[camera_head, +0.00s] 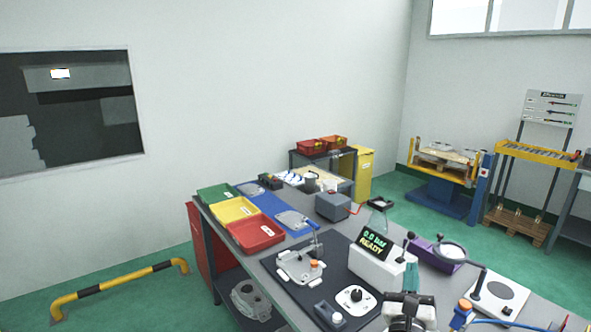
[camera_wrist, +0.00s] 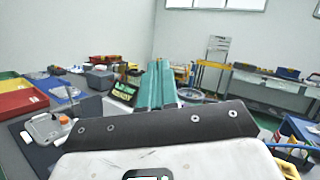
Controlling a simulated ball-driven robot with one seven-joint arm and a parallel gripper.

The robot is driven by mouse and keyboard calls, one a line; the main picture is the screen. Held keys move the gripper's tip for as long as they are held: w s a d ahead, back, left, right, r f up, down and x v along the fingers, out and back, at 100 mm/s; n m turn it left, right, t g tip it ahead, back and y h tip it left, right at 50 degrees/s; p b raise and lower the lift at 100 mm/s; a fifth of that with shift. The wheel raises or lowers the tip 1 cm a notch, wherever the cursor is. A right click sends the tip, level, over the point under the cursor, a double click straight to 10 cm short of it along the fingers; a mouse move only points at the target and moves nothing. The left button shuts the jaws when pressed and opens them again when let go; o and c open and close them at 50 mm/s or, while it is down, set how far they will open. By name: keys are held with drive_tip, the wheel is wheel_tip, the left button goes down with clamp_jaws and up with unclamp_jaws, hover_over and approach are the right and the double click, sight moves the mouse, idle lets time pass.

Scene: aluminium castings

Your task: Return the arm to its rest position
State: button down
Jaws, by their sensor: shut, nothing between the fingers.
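My gripper (camera_head: 411,268) is low in the right half of the head view, above the near part of the workbench. Its teal fingers are together with nothing between them. In the wrist view the fingers (camera_wrist: 159,66) point forward, away from the camera, and touch nothing visible. The dark bracket at the wrist covers the lower part of that view. The grey workbench (camera_head: 275,267) runs below and beyond the gripper.
A white display box (camera_head: 377,275) reading "0.0 bar READY" stands just left of my gripper. A casting (camera_head: 300,268) sits on a black mat. Red (camera_head: 255,235), yellow (camera_head: 232,211) and green (camera_head: 215,194) trays line the left edge.

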drive_tip(key=s+a+f+n+g+y+b, duration=0.1)
drive_tip(key=s+a+f+n+g+y, duration=0.3)
drive_tip(key=s+f+n+y, duration=0.75)
drive_tip(key=s+a+f+n+g+y+b, duration=0.1)
drive_tip(key=s+a+f+n+g+y, duration=0.4)
drive_tip(key=n, duration=1.3)
drive_tip(key=s+d+f+n+g+h, duration=0.2)
drive_tip(key=s+d+f+g+h, duration=0.1)
drive_tip(key=s, duration=0.6)
drive_tip(key=s+d+f+n+g+h+b, duration=0.1)
drive_tip(key=s+d+f+n+g+h, duration=0.1)
drive_tip(key=s, duration=0.8)
drive_tip(key=s+d+f+n+g+h, duration=0.2)
drive_tip(key=s+d+f+g, duration=0.3)
drive_tip(key=s, duration=0.4)
drive_tip(key=shift+s+d+f+n+h+b, duration=0.35)
drive_tip(key=shift+d+h, duration=0.25)
drive_tip(key=shift+h, duration=0.25)
